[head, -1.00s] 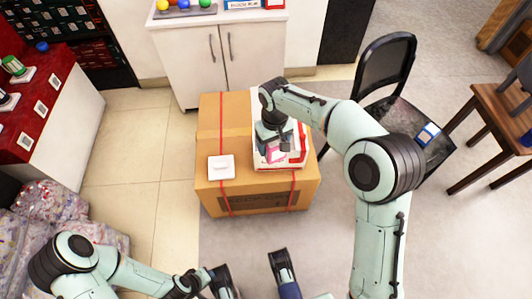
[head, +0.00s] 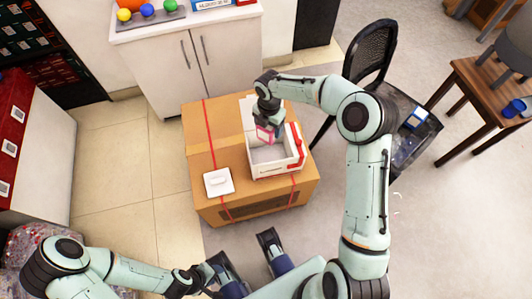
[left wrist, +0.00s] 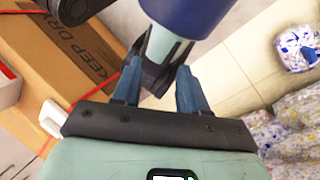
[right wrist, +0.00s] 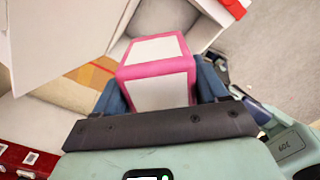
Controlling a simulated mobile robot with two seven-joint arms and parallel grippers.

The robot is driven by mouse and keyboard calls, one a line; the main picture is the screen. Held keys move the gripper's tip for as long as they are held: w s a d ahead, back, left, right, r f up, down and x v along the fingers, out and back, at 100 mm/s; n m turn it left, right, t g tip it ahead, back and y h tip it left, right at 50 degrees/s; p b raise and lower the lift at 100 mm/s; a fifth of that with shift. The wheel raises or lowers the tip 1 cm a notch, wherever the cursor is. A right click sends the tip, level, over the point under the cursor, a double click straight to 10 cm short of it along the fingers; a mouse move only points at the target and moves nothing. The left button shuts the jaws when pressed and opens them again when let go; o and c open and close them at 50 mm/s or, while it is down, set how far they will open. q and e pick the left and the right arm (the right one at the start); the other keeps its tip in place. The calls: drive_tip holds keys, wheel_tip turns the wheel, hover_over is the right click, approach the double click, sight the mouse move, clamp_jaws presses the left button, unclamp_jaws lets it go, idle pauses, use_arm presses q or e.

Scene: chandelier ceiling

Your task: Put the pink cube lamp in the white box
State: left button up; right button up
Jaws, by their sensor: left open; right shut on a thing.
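The pink cube lamp (right wrist: 158,68), white-faced with pink edges, is between the fingers of my right gripper (right wrist: 160,90), which is shut on it. In the head view the lamp (head: 265,134) is at the back left part of the open white box (head: 277,172), above or just inside its rim; the exact height is unclear. The white box has red on its right side and stands on a large cardboard box (head: 225,140). My left gripper (left wrist: 150,90) is open and empty, low at the front, apart from the boxes.
A small white square object (head: 218,182) lies on the cardboard box, left of the white box. A white cabinet (head: 195,60) stands behind. A black chair (head: 372,65) and a wooden table (head: 490,90) are at the right. Tiled floor (head: 125,190) is clear at the left.

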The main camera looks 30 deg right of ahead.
wheel_tip(320, 180, down, 19)
drive_tip(key=b, duration=0.3)
drive_tip(key=shift+s+r+b, duration=0.1)
drive_tip(key=shift+r+b, duration=0.05)
drive_tip(key=shift+b, duration=0.15)
drive_tip(key=shift+f, duration=0.3)
use_arm(q)
drive_tip(key=w+a+f+t, duration=0.2)
drive_tip(key=w+f, duration=0.2)
drive_tip(key=w, duration=0.1)
drive_tip(key=shift+w+a+f+y, duration=0.25)
drive_tip(key=shift+y, duration=0.15)
drive_tip(key=shift+f, duration=0.1)
use_arm(e)
drive_tip(key=shift+f, duration=0.15)
drive_tip(key=o, duration=1.2)
use_arm(q)
drive_tip(key=shift+w+a, duration=0.1)
drive_tip(key=shift+w, duration=0.05)
